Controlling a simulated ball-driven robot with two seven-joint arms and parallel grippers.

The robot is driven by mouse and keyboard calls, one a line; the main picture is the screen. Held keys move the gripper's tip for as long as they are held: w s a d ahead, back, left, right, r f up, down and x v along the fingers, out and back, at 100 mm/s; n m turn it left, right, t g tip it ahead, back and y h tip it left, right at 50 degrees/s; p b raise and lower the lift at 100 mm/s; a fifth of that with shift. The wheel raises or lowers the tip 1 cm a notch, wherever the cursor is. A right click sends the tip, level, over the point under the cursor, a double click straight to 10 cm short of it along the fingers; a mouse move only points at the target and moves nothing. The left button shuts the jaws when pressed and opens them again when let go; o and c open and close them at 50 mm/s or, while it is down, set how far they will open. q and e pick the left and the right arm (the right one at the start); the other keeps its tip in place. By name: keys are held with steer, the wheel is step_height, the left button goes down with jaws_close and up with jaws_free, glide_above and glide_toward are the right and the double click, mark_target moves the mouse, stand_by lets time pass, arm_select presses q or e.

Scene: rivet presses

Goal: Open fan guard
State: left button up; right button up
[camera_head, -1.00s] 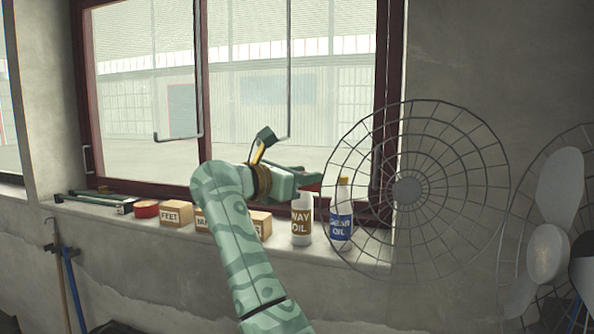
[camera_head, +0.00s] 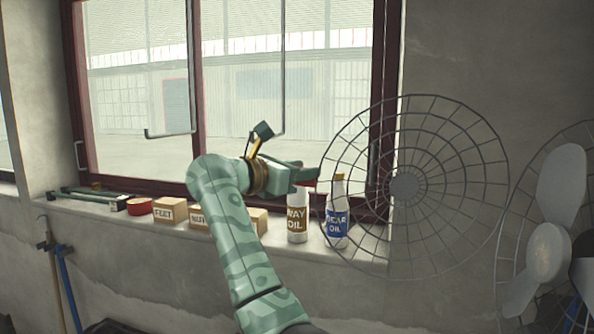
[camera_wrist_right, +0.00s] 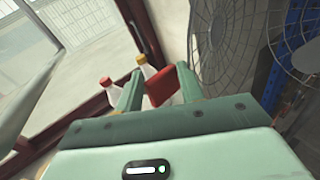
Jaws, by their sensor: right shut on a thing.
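The round wire fan guard (camera_head: 404,187) stands upright in front of the wall and window edge in the head view, swung out to the left of the fan (camera_head: 548,252). Its flat hub is at its middle. The guard also shows in the wrist view (camera_wrist_right: 225,40), just right of the fingers. My right gripper (camera_head: 310,178) is at the guard's left rim. In the wrist view its fingers (camera_wrist_right: 160,88) close on a red piece (camera_wrist_right: 161,86); its join to the guard is hard to see. My left gripper is not in view.
On the window sill stand a way oil bottle (camera_head: 297,222), a gear oil bottle (camera_head: 337,222), cardboard boxes (camera_head: 165,211) and a red tin (camera_head: 139,206). The bottles are close below my right gripper. Tools (camera_head: 60,270) lean on the wall at left.

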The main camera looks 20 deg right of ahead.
steer(key=b+v, duration=0.4)
steer(key=v, duration=1.2)
steer(key=shift+a, duration=0.2)
